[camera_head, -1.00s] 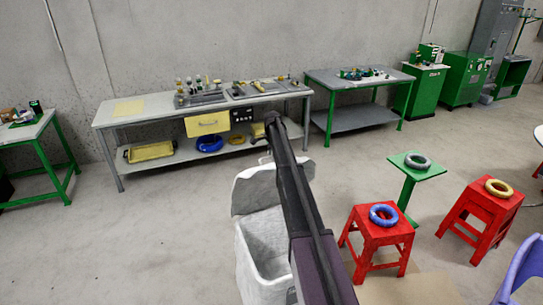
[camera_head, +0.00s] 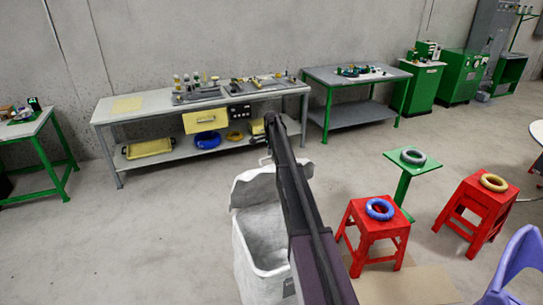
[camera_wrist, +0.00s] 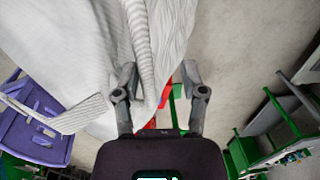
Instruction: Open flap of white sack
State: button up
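The white sack (camera_head: 247,265) stands on the floor in the head view, partly behind my arm. Its mouth is open, and its flap (camera_head: 252,190) stands raised at the back edge. In the wrist view, pale ribbed sack cloth (camera_wrist: 70,55) fills the upper left. My gripper (camera_wrist: 158,72) is open, its two fingers clearly apart. The left finger overlaps the cloth, and a cloth edge shows between the fingers. The right finger is over the floor side. I cannot tell whether either finger touches the cloth. In the head view my arm hides most of the gripper.
A red stool (camera_head: 373,221) with a blue ring (camera_head: 380,209) is right of the sack. A second red stool (camera_head: 477,205) and a green stand (camera_head: 411,170) are farther right. A long workbench (camera_head: 120,115) is behind. Floor left of the sack is clear.

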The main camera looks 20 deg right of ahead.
jog(key=w+r+p, duration=0.9)
jog(key=w, duration=0.3)
jog(key=shift+w+a+r+p, duration=0.25)
jog(key=shift+r+p, duration=0.05)
dwell(1.9)
dwell(0.5)
jog(key=s+a+f+n+b, duration=0.3)
jog(key=s+a+n, duration=0.3)
jog(key=s, duration=1.4)
jog(key=s+a+f+n+b, duration=0.3)
jog(key=s+a+n, duration=0.2)
jog(key=s, duration=1.5)
jog(key=s+a+f+n+b, duration=0.4)
jog(key=s+a, duration=0.7)
jog(key=s, duration=1)
jog(key=n, duration=0.2)
jog(key=shift+n+g, duration=0.3)
jog(key=shift+g, duration=0.1)
jog(key=shift+f, duration=0.2)
jog(key=w+d+f+m+t+b, duration=0.1)
jog(key=w+d+f+m+b, duration=0.6)
jog(key=d+f+b, duration=0.3)
jog(key=w+d+f+m+t+b, duration=0.1)
jog(key=w+d+f+m+b, duration=0.7)
jog(key=d+f+m+b, duration=0.2)
jog(key=d, duration=0.2)
jog(key=shift+w+d+m+b, duration=0.3)
jog(key=shift+d+b, duration=0.05)
jog(key=shift+b, duration=0.05)
